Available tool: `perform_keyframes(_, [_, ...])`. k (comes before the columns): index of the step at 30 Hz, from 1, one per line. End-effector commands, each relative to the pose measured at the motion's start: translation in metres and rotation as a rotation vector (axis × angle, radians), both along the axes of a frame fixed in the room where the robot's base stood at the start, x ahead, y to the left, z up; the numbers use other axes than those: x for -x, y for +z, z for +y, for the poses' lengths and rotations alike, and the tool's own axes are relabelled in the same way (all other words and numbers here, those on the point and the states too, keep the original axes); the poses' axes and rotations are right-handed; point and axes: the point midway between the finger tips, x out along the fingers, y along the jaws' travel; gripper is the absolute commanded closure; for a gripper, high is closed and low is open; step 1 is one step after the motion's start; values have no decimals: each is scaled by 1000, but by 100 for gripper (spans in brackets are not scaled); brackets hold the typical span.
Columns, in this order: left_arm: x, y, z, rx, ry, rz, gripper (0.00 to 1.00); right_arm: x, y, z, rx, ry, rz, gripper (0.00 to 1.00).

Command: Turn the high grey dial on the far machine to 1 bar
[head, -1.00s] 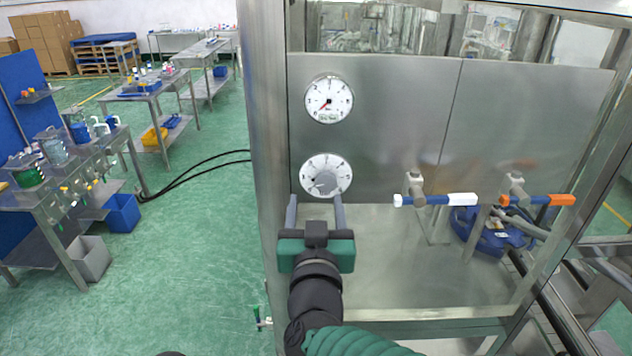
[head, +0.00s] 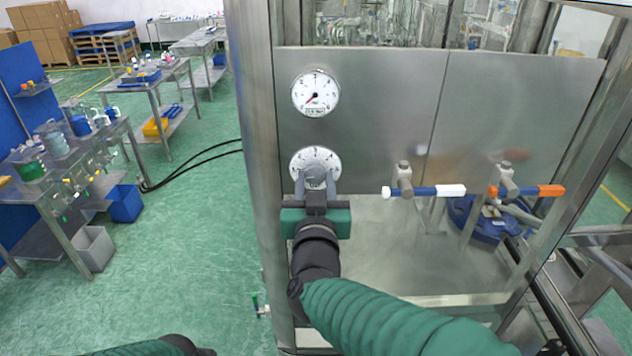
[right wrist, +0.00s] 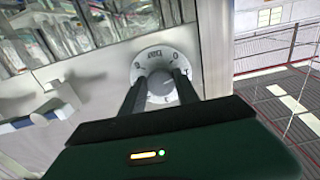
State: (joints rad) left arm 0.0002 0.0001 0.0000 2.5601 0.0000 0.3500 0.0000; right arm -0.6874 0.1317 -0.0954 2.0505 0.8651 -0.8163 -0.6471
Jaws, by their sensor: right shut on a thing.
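The grey dial (head: 315,176) sits at the middle of a white numbered scale plate on the machine's steel panel (head: 380,110). A round white gauge with a red needle (head: 315,93) is above it; its needle points to the lower left. My right gripper (head: 315,190) is at the dial, its fingers shut on the knob from both sides. The right wrist view also shows the grey dial (right wrist: 161,84) between the two fingers (right wrist: 160,92). The exact dial setting is too small to read. Of my left arm, only a part shows at the bottom edge; its gripper is out of view.
Two valves with a blue-and-white handle (head: 424,191) and a blue-and-orange handle (head: 527,191) stick out right of the dial. A steel post (head: 253,150) borders the panel on the left. Workbenches with bottles (head: 60,150) stand farther left across the green floor.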

Motion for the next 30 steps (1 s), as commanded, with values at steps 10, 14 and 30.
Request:
perform_keyframes(10, [0, -22, 0, 0, 0, 0, 100, 0, -5, -1, -161, -6, -1, 100])
perform_keyframes(14, [0, -21, 0, 0, 0, 0, 100, 0, -1, 0, -212, -3, 1, 100])
perform_keyframes(30, [0, -20, 0, 0, 0, 0, 100, 0, 0, 0, -209, -4, 2, 41])
